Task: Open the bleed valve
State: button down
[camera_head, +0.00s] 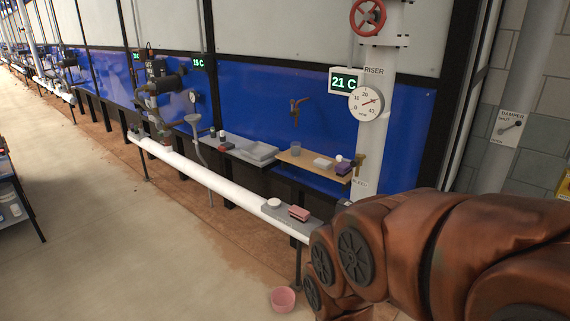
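My rust-brown arm fills the lower right and hides the pipe's lower end. My gripper is not in view. A round dial gauge (366,103) and a display reading 21 C (344,82) are on the riser. A red handwheel (367,16) is above them.
A wooden shelf (300,161) with a glass, a sponge-like block and a purple box is left of the valve. A brass tap (298,108) is on the blue wall. A long white pipe (200,177) runs below. A pink bowl (283,299) is on the floor.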

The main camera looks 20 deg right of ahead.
aim_at(354, 163)
jog(key=u, duration=0.1)
jog(key=i, duration=1.3)
jog(key=z, duration=0.8)
